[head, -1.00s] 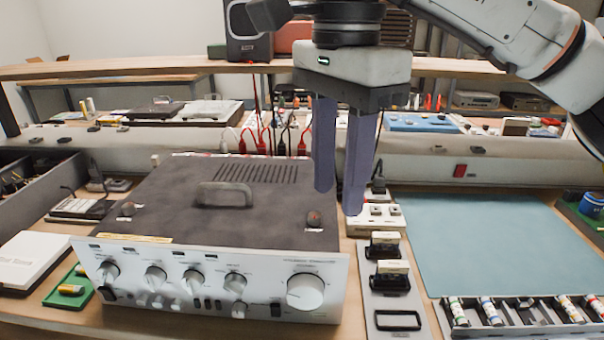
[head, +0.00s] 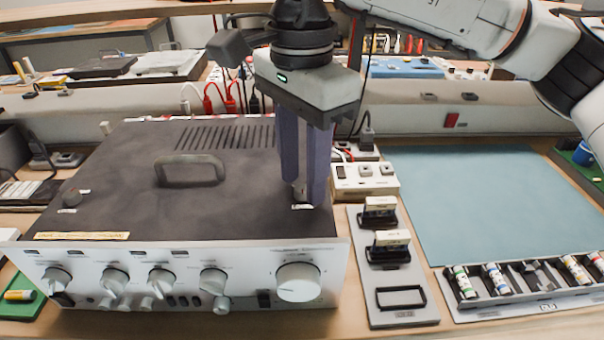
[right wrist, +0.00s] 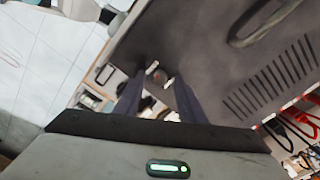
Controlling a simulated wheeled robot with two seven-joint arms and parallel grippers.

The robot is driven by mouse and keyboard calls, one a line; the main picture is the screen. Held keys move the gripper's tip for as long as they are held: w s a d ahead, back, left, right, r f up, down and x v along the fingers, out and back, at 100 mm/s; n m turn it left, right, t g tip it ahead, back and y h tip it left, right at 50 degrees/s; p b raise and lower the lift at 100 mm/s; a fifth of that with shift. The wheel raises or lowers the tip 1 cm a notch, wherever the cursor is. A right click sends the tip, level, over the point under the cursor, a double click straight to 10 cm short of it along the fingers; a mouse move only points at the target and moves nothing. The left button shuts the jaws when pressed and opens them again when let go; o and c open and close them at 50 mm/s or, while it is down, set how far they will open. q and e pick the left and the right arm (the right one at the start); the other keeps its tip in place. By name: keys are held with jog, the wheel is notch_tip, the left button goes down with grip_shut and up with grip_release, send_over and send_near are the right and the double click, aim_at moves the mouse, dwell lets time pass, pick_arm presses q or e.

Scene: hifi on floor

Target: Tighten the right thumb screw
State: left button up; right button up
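The hi-fi amplifier (head: 130,165) has a dark top lid with a handle (head: 190,172) and a silver front panel with knobs. The right thumb screw (head: 299,193) is at the lid's front right corner, partly hidden by my fingers. The left thumb screw (head: 71,198) stands at the front left corner. My right gripper (head: 304,192) points down with its fingers on either side of the right screw. In the right wrist view, the screw (right wrist: 153,69) shows in the gap between the open fingertips (right wrist: 156,86). Whether they touch it, I cannot tell. My left gripper is not in view.
A white power strip (head: 365,182) and a grey plate (head: 405,270) with black fittings lie right of the amplifier. A blue mat (head: 480,200) is clear behind a tray (head: 530,303) of small bottles. Red and black cables hang behind the amplifier.

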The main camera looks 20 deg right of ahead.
jog(key=shift+f, duration=0.3)
grip_shut()
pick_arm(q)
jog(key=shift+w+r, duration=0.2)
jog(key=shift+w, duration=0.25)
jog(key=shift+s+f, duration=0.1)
